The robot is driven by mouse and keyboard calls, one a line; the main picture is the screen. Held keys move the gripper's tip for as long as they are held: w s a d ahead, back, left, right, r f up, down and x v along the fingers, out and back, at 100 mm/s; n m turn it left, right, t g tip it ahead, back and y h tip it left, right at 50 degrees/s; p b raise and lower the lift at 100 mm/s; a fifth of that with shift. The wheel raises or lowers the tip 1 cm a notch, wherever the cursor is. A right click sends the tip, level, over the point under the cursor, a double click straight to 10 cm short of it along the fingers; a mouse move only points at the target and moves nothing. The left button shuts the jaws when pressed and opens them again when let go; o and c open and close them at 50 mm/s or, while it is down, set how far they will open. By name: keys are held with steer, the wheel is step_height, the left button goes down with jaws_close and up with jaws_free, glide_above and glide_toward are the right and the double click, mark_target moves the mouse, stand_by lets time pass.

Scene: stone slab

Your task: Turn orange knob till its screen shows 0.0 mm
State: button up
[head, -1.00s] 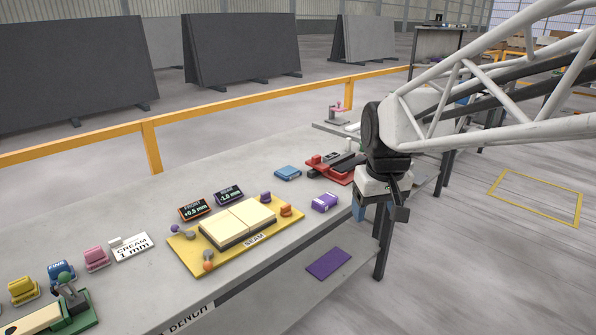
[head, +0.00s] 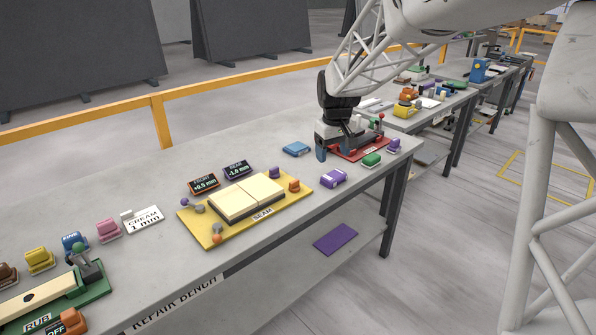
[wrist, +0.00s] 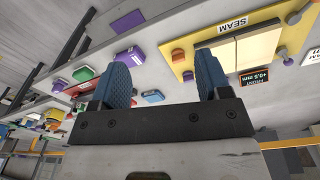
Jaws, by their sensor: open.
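The yellow SEAM plate (head: 212,232) carries two pale slabs (head: 246,196). An orange ball-ended knob (head: 217,238) sits at its front left corner, and an orange block-like knob (head: 294,185) at its right end; I cannot tell which one is meant. The orange-framed FRONT screen (head: 204,184) behind the plate reads +0.5 mm. It also shows in the wrist view (wrist: 255,78). My gripper (head: 338,148) is right of the plate, over the red fixture at the bench's right end. In the wrist view its blue fingers (wrist: 163,72) are apart with nothing between them.
A purple-framed REAR screen (head: 238,169) reads -1.0 mm. Purple knobs (head: 274,172) also stand on the plate. A blue block (head: 297,149), a purple block (head: 333,178) and a red fixture (head: 362,152) lie to the right. A green fixture (head: 92,290) is at front left.

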steer(key=w+a+f+n, duration=0.1)
steer(key=w+a+f, duration=0.45)
steer(key=w, duration=0.35)
steer(key=n, duration=0.2)
glide_above(294, 181)
steer(key=shift+g, duration=0.4)
step_height(294, 181, down, 9)
steer(key=shift+d+r, duration=0.1)
steer(key=shift+r, duration=0.05)
steer(key=shift+f, duration=0.2)
steer(key=shift+f, duration=3.8)
steer(key=c, duration=0.9)
